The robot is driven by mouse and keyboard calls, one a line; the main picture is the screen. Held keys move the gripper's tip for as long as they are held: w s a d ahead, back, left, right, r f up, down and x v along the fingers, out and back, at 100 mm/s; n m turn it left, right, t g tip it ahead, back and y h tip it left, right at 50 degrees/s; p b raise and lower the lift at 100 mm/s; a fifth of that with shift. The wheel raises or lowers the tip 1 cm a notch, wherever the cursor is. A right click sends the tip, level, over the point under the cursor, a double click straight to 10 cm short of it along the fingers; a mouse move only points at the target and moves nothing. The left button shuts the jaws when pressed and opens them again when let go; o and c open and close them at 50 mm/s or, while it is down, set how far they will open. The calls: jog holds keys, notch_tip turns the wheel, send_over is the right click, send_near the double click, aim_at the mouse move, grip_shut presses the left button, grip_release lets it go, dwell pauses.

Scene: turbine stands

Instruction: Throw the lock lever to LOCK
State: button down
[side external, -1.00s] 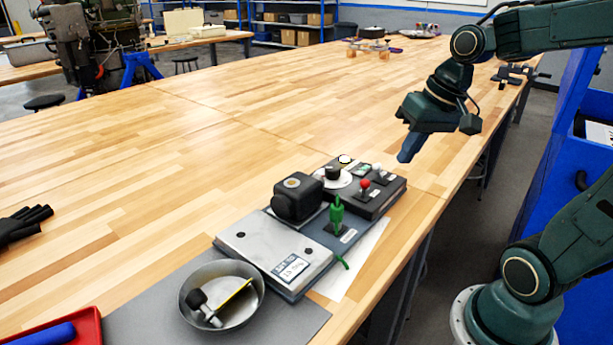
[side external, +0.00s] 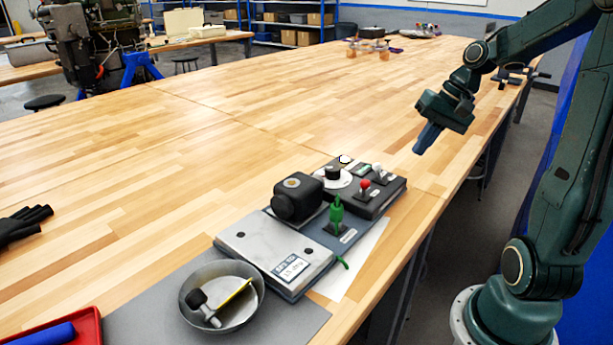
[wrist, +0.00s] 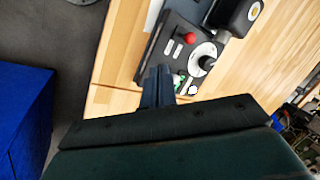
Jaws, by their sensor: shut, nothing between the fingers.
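The dark control block (side external: 374,199) sits on the near side of the fixture. It carries a red-knobbed lever (side external: 365,185), a white-knobbed lever (side external: 377,168) and a white dial with a black knob (side external: 333,175). A green-handled lever (side external: 337,211) stands upright in front of the black housing (side external: 297,198). The labels are too small to read, so I cannot tell which lever is the lock lever. My gripper (side external: 419,149) is shut and empty, above and right of the block, touching nothing. In the wrist view its fingers (wrist: 158,75) partly hide the block; the red knob (wrist: 190,38) shows beyond.
A metal plate with a small readout (side external: 291,269) is left of the levers. A round metal bowl (side external: 221,294) holding a black-headed tool stands on the grey mat (side external: 145,310). A red tray (side external: 80,328) and black gloves (side external: 22,223) lie left.

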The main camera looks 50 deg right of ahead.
aim_at(365, 188)
jog(key=shift+f, duration=0.15)
jog(key=shift+w+a+f, duration=0.75)
jog(key=shift+w+f, duration=0.35)
jog(key=shift+f, duration=0.35)
jog(key=shift+w+a+f, duration=0.8)
jog(key=shift+w+f, duration=0.25)
jog(key=shift+f, duration=0.35)
jog(key=shift+w+a+f, duration=0.75)
jog(key=shift+w+f, duration=0.35)
jog(key=shift+f, duration=0.35)
jog(key=shift+w+r+g, duration=0.2)
jog(key=shift+w+g, duration=0.3)
jog(key=shift+g, duration=0.3)
jog(key=shift+w+r+m+g, duration=0.15)
jog(key=shift+w+g, duration=0.35)
jog(key=shift+g, duration=0.3)
jog(key=shift+w+r+m+g, duration=0.15)
jog(key=shift+w+g, duration=0.35)
jog(key=shift+g, duration=0.3)
jog(key=shift+f, duration=0.1)
jog(key=shift+s+f, duration=0.1)
jog(key=shift+s, duration=0.1)
jog(key=shift+s+f, duration=0.25)
jog(key=shift+s, duration=0.25)
